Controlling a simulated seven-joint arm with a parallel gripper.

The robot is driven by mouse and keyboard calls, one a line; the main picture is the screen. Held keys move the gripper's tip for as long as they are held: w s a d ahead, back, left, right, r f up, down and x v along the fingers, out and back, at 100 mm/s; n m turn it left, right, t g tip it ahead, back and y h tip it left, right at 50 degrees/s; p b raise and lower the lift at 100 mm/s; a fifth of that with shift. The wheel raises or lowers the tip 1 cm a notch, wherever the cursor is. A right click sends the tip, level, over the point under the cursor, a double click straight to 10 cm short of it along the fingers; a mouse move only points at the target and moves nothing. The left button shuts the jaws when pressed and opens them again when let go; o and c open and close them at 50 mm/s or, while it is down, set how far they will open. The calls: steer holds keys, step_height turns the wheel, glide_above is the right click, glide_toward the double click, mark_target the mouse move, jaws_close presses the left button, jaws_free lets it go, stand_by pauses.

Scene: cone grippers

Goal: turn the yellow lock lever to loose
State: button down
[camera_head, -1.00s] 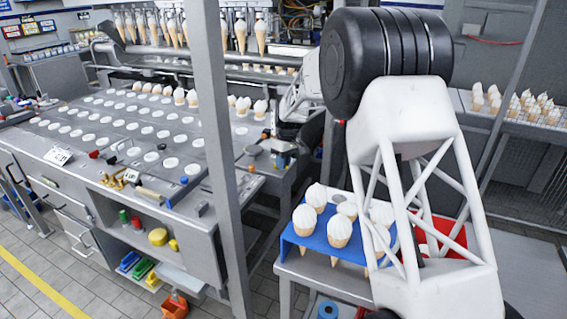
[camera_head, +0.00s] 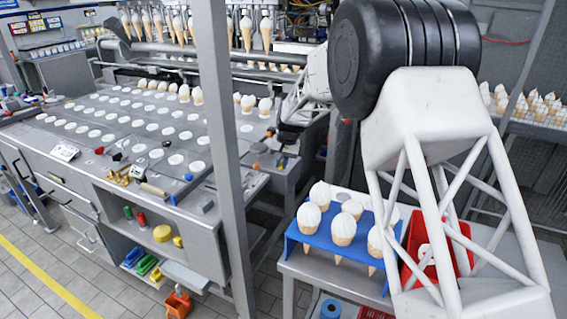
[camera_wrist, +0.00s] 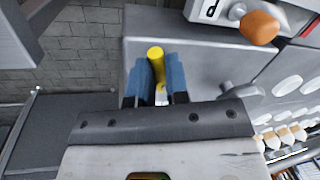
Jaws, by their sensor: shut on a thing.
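The yellow lock lever (camera_wrist: 155,52) shows in the wrist view as a rounded yellow end standing between my blue fingers. My gripper (camera_wrist: 158,64) is shut on it, with one finger on each side. The lower part of the lever is mostly hidden by the fingers and the gripper body. It stands in front of a grey metal housing (camera_wrist: 205,65). In the head view my gripper is small at the machine's near corner, and the lever cannot be made out clearly there.
An orange knob (camera_wrist: 259,27) and a white label plate (camera_wrist: 208,9) are close to the right of the lever. In the head view a grey post (camera_head: 222,150) stands left of my arm. A blue rack (camera_head: 335,250) of cones and a red bin (camera_head: 410,262) sit nearby on a table.

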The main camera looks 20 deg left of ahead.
steer(key=shift+a+m+t, duration=0.15)
steer(key=shift+a+m, duration=0.05)
steer(key=shift+m, duration=0.55)
steer(key=shift+a+m+t, duration=0.15)
steer(key=shift+m, duration=0.6)
steer(key=shift+r, duration=0.1)
steer(key=c, duration=1.1)
jaws_free()
steer(key=shift+s, duration=0.1)
steer(key=shift+r, duration=0.1)
steer(key=shift+d+r, duration=0.25)
steer(key=shift+r, duration=0.95)
steer(key=shift+d+r, duration=0.25)
steer(key=shift+r, duration=1)
steer(key=shift+d+r, duration=0.25)
steer(key=shift+r, duration=0.95)
steer(key=shift+d+r, duration=0.1)
